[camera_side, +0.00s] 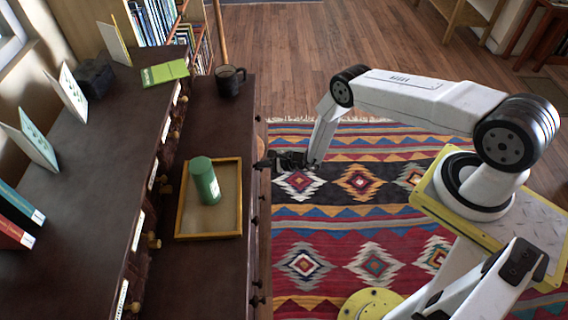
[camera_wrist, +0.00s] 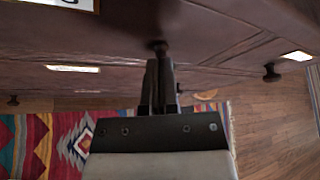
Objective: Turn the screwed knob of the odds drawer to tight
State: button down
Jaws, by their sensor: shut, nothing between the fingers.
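My gripper (camera_side: 264,163) is at the front of the dark cabinet, level with its row of small dark knobs. In the wrist view its fingers (camera_wrist: 160,64) are shut and empty, with their tips just at a round dark knob (camera_wrist: 160,46). I cannot tell whether the tips touch it. Another dark knob (camera_wrist: 270,72) shows to the right and one (camera_wrist: 13,100) at far left. Pale labels (camera_wrist: 72,69) sit on the drawer fronts, but none is readable, so I cannot tell which is the odds drawer or how tight its knob is.
On the cabinet ledge stand a yellow-rimmed tray (camera_side: 181,208) with a green cylinder (camera_side: 204,180) in it, and a dark mug (camera_side: 229,82). Cards and books line the higher top (camera_side: 85,190). A patterned rug (camera_side: 330,255) covers clear floor before the cabinet.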

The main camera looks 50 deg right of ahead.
jog(key=shift+w+d+r, duration=0.15)
jog(key=shift+w+d, duration=0.2)
jog(key=shift+d, duration=0.05)
dwell(0.6)
jog(key=shift+r, duration=0.15)
jog(key=shift+a+r, duration=0.1)
jog(key=shift+r, duration=0.15)
jog(key=shift+s, duration=0.1)
jog(key=s+d, duration=0.4)
jog(key=shift+d, duration=0.15)
dwell(0.6)
jog(key=shift+s, duration=0.1)
jog(key=shift+s+a+f, duration=0.25)
jog(key=shift+s+f, duration=0.15)
jog(key=shift+s, duration=0.15)
jog(key=shift+s+a+f, duration=0.25)
jog(key=shift+s+f, duration=0.1)
jog(key=shift+s, duration=0.2)
